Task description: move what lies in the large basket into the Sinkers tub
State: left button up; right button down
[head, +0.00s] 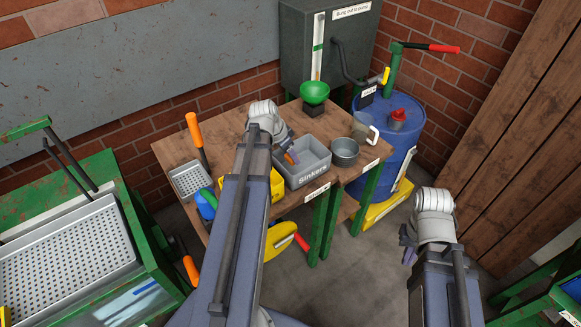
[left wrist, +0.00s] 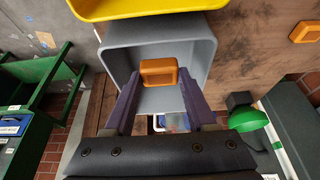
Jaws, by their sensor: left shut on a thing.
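I cannot tell whether the block touches the tub. The large perforated basket (head: 72,255) is on the green stand at left; its visible floor looks empty. My right gripper (head: 408,243) hangs at right, away from the table; its jaw opening is unclear.
A yellow bin (head: 277,186) adjoins the tub on the left. A small perforated basket (head: 190,181) and orange-handled tool (head: 194,130) are further left. A blue drum (head: 400,147) is beyond.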

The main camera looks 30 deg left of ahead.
aim_at(288, 158)
pick_arm(q)
jog(key=shift+f+b, duration=1.8)
jog(key=shift+b, duration=0.05)
jog(key=shift+f+b, duration=0.65)
jog(key=o, duration=1.3)
jog(key=shift+o, duration=0.2)
jog(key=shift+r, duration=0.2)
jog(key=shift+r+p, duration=0.6)
jog(key=shift+p, duration=0.25)
jog(key=p+v, duration=1)
jog(key=v, duration=0.2)
jog(key=shift+p, duration=0.4)
